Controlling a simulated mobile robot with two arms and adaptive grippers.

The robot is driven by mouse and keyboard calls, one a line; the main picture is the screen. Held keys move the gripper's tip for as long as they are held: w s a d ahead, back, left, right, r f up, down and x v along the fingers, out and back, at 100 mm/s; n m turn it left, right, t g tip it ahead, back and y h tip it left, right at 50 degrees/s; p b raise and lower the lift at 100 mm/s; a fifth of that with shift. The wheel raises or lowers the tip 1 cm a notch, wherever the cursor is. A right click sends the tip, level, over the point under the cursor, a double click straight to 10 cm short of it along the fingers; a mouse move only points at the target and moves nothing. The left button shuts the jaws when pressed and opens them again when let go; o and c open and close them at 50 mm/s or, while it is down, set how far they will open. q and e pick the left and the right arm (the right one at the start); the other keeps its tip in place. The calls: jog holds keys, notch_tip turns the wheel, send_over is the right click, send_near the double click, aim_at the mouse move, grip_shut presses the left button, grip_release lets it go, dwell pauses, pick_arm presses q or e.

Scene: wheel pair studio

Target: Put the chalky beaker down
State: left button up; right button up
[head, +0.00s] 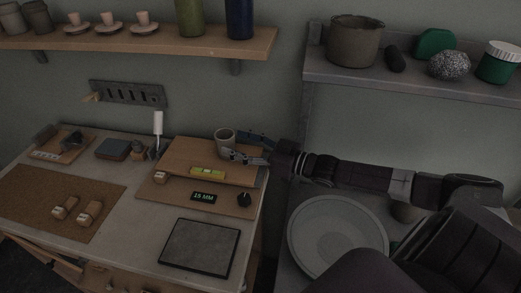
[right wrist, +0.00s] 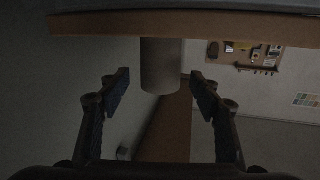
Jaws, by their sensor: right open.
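The chalky beaker (head: 224,138), a pale grey cup, stands upright on the back right part of a raised wooden board (head: 185,158). My right gripper (head: 239,146) reaches it from the right, with its fingers spread. In the right wrist view, which looks upside down, the beaker (right wrist: 161,66) rests against the board (right wrist: 90,24). It sits between the open fingertips of the right gripper (right wrist: 159,77), with a visible gap on both sides. My left gripper is not in view.
A yellow level (head: 208,173) lies near the board's front, with a small display (head: 204,197) before it. A dark square pad (head: 200,248) lies on the bench. A large round dish (head: 337,238) is at the right. A wooden shelf (head: 150,43) hangs above.

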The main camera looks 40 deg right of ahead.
jog(key=shift+p+v, duration=0.55)
jog(key=shift+v, duration=3.45)
jog(key=shift+a, duration=0.1)
